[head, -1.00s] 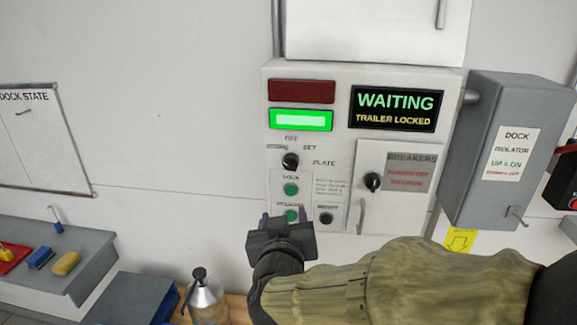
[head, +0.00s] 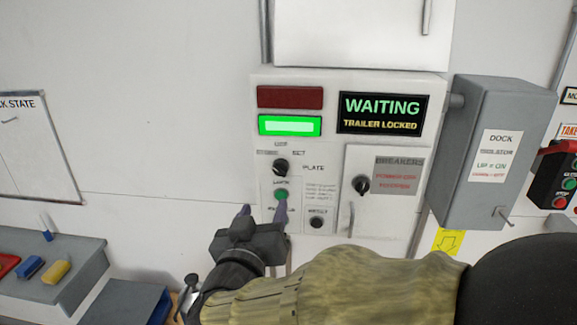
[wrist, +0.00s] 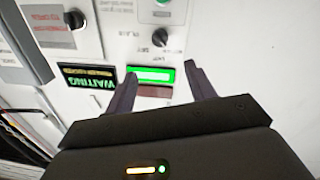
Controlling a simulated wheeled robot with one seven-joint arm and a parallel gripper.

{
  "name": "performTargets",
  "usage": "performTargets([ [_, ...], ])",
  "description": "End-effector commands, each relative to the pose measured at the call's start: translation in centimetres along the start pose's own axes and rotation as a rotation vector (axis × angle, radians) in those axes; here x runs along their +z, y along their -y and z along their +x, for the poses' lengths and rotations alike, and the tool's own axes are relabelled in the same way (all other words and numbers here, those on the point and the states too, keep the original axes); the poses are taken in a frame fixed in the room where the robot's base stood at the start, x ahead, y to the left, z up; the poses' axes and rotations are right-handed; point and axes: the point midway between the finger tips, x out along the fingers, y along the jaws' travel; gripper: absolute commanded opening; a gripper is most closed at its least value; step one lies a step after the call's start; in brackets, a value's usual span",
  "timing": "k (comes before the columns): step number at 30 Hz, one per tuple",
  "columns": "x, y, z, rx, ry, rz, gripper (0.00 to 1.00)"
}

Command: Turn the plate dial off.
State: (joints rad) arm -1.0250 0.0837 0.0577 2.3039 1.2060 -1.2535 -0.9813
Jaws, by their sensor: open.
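The plate dial (head: 281,167) is a black knob on the white control panel, with small labels around it and the word PLATE to its right. It also shows in the wrist view (wrist: 160,37), where the panel appears upside down. My gripper (head: 263,212) is open and empty, in front of the panel's lower left, below the dial in the head view. Its two fingers are apart in the wrist view (wrist: 160,80), with the dial beyond them. I see no contact with the dial. The display (head: 382,113) reads WAITING, TRAILER LOCKED.
A green LOCK button (head: 281,194) sits just below the dial, and a black button (head: 316,222) is to its lower right. The breakers knob (head: 361,185) is further right. A grey isolator box (head: 505,150) juts out at right. A grey shelf (head: 85,262) stands at left.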

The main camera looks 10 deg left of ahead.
Motion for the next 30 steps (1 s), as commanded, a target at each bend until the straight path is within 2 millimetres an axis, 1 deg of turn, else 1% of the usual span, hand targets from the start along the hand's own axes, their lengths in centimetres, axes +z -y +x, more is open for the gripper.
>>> performTargets([
  [1, -0.2, 0.0, 1.0, 0.002, 0.002, -0.001, 0.55],
  [3, -0.2, -0.1, 2.2, 0.002, 0.001, -0.002, 0.55],
  [21, -0.2, -0.1, 12.6, 0.001, 0.002, -0.001, 0.55],
  [25, -0.1, 0.0, 14.0, 0.000, 0.001, 0.000, 0.55],
  [30, 0.0, 0.1, 14.5, -0.002, 0.000, 0.001, 0.55],
])
